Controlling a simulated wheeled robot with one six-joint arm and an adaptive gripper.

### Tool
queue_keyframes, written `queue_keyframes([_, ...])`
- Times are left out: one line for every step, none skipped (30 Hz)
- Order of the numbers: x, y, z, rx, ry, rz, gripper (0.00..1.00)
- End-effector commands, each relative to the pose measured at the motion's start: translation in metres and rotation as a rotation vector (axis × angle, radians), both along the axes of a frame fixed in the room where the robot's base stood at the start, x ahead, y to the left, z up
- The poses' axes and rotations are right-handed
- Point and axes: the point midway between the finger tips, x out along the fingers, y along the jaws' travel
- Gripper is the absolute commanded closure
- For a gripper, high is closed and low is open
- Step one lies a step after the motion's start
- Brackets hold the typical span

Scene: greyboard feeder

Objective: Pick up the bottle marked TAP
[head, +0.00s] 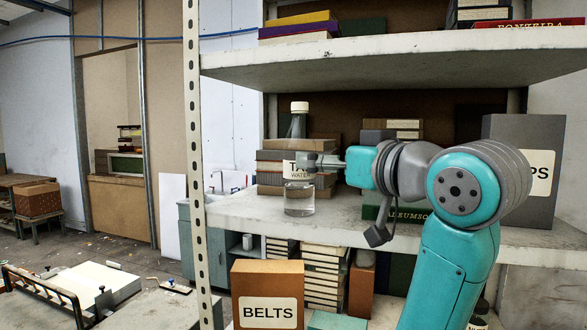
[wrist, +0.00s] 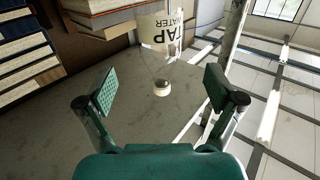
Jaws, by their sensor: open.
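The clear bottle (head: 298,200) has a cream cap and a white label, partly hidden by my gripper, with "TA" and "WATER" readable. It stands upright near the left front of the middle shelf.
Stacked books (head: 270,166) stand close behind the bottle. A grey box (head: 510,150) stands at the right of the shelf (head: 240,207). A perforated upright post (head: 195,150) is to the left. Another shelf (head: 400,58) hangs above. A BELTS box (head: 267,285) sits below.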

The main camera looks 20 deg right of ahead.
Motion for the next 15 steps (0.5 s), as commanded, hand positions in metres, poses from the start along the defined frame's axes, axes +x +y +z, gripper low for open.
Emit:
queue_keyframes([0.009, 0.003, -0.001, 0.001, 0.005, 0.003, 0.08])
queue_keyframes([0.013, 0.004, -0.001, 0.000, 0.004, 0.002, 0.08])
queue_keyframes([0.019, 0.005, -0.001, 0.000, 0.004, 0.001, 0.08])
queue_keyframes([0.023, 0.006, -0.001, 0.001, 0.004, 0.002, 0.08])
queue_keyframes([0.026, 0.007, -0.001, 0.001, 0.003, 0.002, 0.08])
queue_keyframes([0.031, 0.008, -0.001, 0.001, 0.003, 0.002, 0.08])
queue_keyframes([0.033, 0.009, -0.001, 0.000, 0.003, 0.002, 0.08])
queue_keyframes([0.035, 0.009, -0.001, 0.000, 0.003, 0.001, 0.08])
queue_keyframes([0.037, 0.009, -0.001, 0.000, 0.002, 0.000, 0.08])
queue_keyframes([0.038, 0.009, -0.001, 0.000, 0.002, 0.000, 0.08])
queue_keyframes([0.039, 0.010, -0.001, 0.000, 0.002, 0.000, 0.08])
queue_keyframes([0.042, 0.010, -0.001, 0.000, 0.002, 0.000, 0.08])
queue_keyframes([0.045, 0.011, -0.001, -0.001, 0.003, 0.000, 0.08])
queue_keyframes([0.048, 0.012, -0.002, 0.000, 0.003, 0.001, 0.08])
queue_keyframes([0.053, 0.013, -0.002, 0.000, 0.004, 0.001, 0.08])
